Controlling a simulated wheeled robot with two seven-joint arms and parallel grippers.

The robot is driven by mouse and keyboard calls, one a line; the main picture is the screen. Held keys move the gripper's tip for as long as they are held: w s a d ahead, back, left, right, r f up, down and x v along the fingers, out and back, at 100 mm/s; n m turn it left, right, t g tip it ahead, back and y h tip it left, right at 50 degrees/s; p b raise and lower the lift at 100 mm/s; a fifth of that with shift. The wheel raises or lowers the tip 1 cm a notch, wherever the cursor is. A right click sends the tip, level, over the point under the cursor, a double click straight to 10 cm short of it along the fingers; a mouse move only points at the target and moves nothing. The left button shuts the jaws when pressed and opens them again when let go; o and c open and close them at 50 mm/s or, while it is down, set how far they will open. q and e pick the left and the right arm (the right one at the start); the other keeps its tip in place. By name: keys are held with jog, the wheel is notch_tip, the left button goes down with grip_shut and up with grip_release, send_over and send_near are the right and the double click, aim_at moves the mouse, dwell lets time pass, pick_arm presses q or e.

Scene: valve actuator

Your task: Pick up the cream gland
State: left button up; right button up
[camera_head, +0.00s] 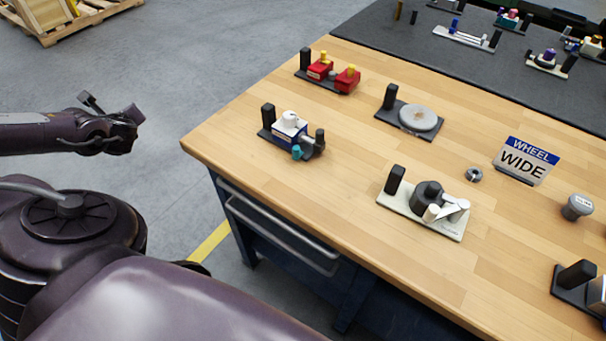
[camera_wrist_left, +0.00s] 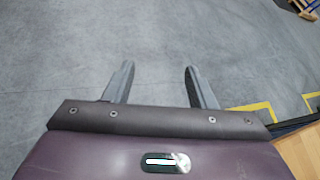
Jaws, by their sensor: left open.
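A small cream cylindrical piece (camera_head: 432,213), which looks like the cream gland, is at the front of a cream-plated fixture (camera_head: 399,205) with a dark round body and a pale arm. I cannot tell how it is seated. My left gripper (camera_head: 112,106) is left of the table, over the floor and far from that fixture. In the left wrist view its two fingers (camera_wrist_left: 158,70) are apart, with only grey floor between them. My right gripper is not in view.
A dark mat (camera_head: 450,65) covers the far side.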

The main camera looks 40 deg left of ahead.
pick_arm(q)
jog(key=w+d+r+n+t+y, duration=0.25)
jog(key=w+d+r, duration=0.45)
jog(key=w+r, duration=0.35)
jog(key=w+d+n+t+h, duration=0.2)
jog(key=w+d+n, duration=0.3)
jog(key=w+d, duration=0.6)
jog(key=w+d+n+t+h, duration=0.3)
jog(key=w+d+n, duration=0.25)
jog(key=d, duration=0.85)
jog(key=n+g+h, duration=0.3)
jog(key=n+h, duration=0.4)
jog(key=h, duration=0.2)
send_over(398, 177)
jog(key=s, duration=0.5)
notch_tip(398, 177, down, 4)
jog(key=f, duration=0.1)
jog(key=x, duration=0.5)
jog(key=shift+f, duration=0.1)
jog(key=shift+a+x, duration=0.2)
jog(key=shift+x, duration=1.35)
jog(key=shift+a+x, duration=0.15)
jog(key=shift+x, duration=1.4)
jog(key=shift+s+f, duration=0.1)
jog(key=shift+s, duration=0.05)
